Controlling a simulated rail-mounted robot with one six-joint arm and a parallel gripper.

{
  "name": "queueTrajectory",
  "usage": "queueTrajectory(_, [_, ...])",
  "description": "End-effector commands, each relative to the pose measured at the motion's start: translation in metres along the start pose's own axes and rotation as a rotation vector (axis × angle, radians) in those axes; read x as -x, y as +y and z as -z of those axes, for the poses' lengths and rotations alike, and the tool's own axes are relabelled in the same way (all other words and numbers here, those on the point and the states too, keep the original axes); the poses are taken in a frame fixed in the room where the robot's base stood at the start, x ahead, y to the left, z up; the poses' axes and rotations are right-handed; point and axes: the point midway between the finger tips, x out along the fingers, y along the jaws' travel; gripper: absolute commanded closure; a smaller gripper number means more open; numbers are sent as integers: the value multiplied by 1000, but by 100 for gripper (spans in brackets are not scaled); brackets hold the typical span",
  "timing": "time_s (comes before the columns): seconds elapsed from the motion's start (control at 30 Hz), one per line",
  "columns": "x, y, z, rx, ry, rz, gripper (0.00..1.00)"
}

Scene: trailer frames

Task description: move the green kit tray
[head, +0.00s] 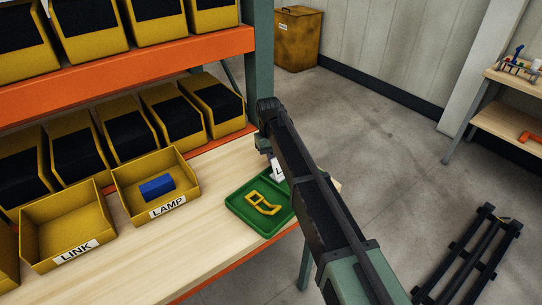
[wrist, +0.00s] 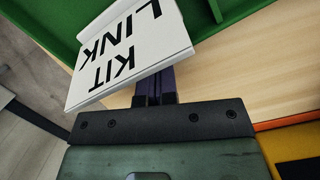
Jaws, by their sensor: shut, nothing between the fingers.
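The green kit tray (head: 237,204) lies near the right end of the wooden workbench, with a yellow link-shaped part (head: 262,203) in it. A white label card (head: 278,170) stands at its far side. In the wrist view the card (wrist: 128,52) reads "KIT LINK", and green tray walls (wrist: 40,24) show behind it. My gripper (wrist: 155,88) is shut and empty, its dark fingers close to the card, which partly covers them. I cannot tell if they touch. In the head view my gripper (head: 266,146) is small and partly hidden at the tray's far side.
Left of the tray stand a yellow LAMP bin (head: 181,207) with a blue block (head: 157,187) and an empty yellow LINK bin (head: 40,254). A green shelf post (head: 259,60) rises behind. The bench between bins and tray is clear.

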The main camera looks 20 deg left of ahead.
Motion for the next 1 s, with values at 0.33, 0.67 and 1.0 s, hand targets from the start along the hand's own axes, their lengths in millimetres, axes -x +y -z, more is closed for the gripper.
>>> queueTrajectory(0.33, [1,-1,16,1,0,2,100])
queueTrajectory(0.67, [2,-1,21,1,2,2,100])
queueTrajectory(1.0, [20,-1,17,0,0,1,100])
